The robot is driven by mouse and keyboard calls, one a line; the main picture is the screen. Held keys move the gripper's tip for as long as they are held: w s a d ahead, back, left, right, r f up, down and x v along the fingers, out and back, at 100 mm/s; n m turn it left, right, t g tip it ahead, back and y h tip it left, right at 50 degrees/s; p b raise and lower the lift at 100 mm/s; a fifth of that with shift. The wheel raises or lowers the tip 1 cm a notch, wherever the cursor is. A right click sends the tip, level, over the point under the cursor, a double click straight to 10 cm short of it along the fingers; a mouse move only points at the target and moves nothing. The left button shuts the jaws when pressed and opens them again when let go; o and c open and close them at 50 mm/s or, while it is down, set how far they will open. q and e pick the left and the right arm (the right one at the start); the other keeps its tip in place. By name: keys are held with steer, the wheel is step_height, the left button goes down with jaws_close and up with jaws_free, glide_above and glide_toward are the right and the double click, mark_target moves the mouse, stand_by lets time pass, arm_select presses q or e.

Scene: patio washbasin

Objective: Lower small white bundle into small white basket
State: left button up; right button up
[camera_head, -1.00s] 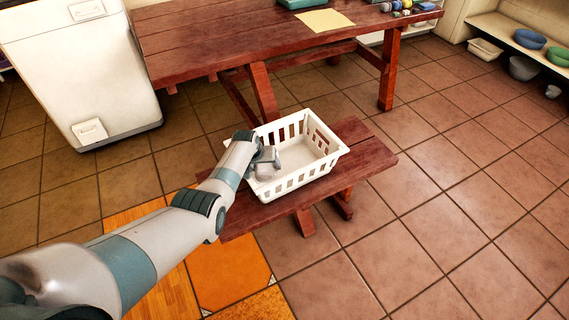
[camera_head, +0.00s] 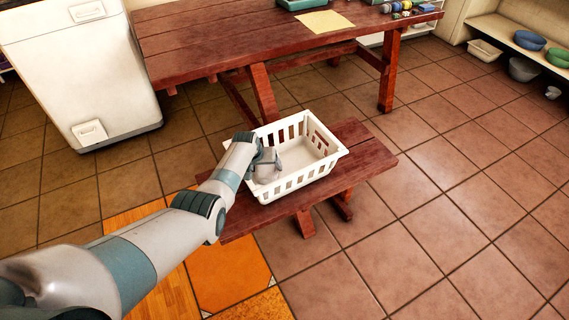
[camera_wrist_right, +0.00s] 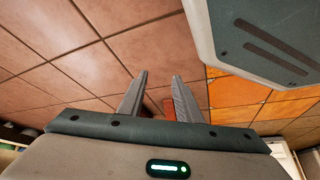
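The small white basket (camera_head: 322,165) is an open slatted basket standing upright on the low red-brown bench. My left gripper (camera_head: 267,170) reaches in over the basket's left side, with its end low inside the rim. The wrist and the near wall partly hide its fingertips, so I cannot tell whether they are open or shut. I cannot make out the small white bundle apart from the pale gripper and basket. In the right wrist view my right gripper (camera_wrist_right: 159,80) has its two fingers apart with nothing between them, away from the basket.
The low bench (camera_head: 372,158) stands beside a larger red-brown table (camera_head: 215,45) with a yellow sheet (camera_head: 325,20) on it. A white bin (camera_head: 85,75) stands at the left. Tiled floor (camera_head: 440,215) is clear at the right.

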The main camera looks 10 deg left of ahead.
arm_select(q)
steer(key=shift+o, duration=0.9)
steer(key=shift+s, duration=0.1)
steer(key=shift+r, duration=0.1)
arm_select(e)
steer(key=shift+w+a+r, duration=0.1)
steer(key=shift+a+r, duration=0.05)
arm_select(q)
steer(key=shift+s+a+r+p, duration=0.1)
steer(key=shift+s+r+p, duration=0.1)
steer(key=shift+r+p, duration=0.2)
steer(key=p+v, duration=0.2)
steer(key=v, duration=0.2)
steer(key=shift+s+r, duration=0.1)
steer(key=shift+r, duration=0.25)
steer(key=p+v, duration=0.1)
steer(key=v, duration=1)
steer(key=shift+s+r, duration=0.2)
steer(key=shift+r, duration=0.05)
arm_select(e)
steer(key=shift+s+a+r+t, duration=0.2)
steer(key=shift+s+a+t, duration=0.05)
steer(key=shift+s, duration=0.25)
steer(key=shift+s+a+r+t, duration=0.2)
steer(key=shift+s+a+t, duration=0.05)
steer(key=shift+s, duration=0.25)
